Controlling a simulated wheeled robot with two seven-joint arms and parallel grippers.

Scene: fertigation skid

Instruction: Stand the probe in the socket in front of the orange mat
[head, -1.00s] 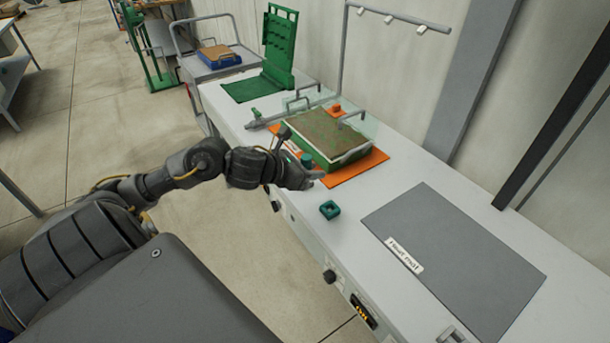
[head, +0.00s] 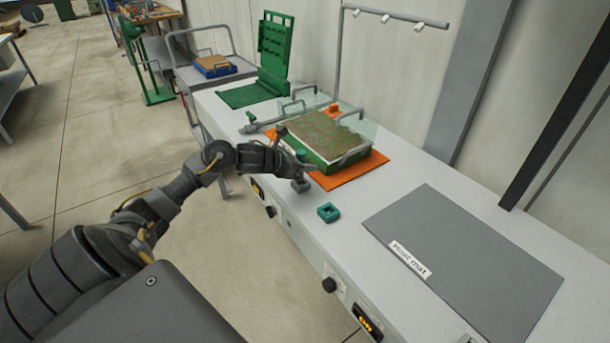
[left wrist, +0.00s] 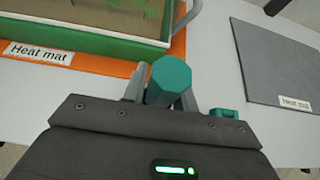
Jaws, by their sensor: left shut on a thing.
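The probe (left wrist: 168,80) shows in the left wrist view as a teal, many-sided handle between the fingers. My left gripper (head: 308,172) is shut on it at the front edge of the bench, beside the orange mat; it also shows in the left wrist view (left wrist: 160,100). The probe's lower part is hard to make out. In the left wrist view the socket (left wrist: 226,113) is partly hidden. My right gripper is out of view.
A green tray (head: 328,163) with a clear cover and grey handles stands on the orange mat. A grey mat (head: 465,262) labelled "Heat mat" lies to the right. A green stand (head: 272,58) is at the back. The bench around the socket is clear.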

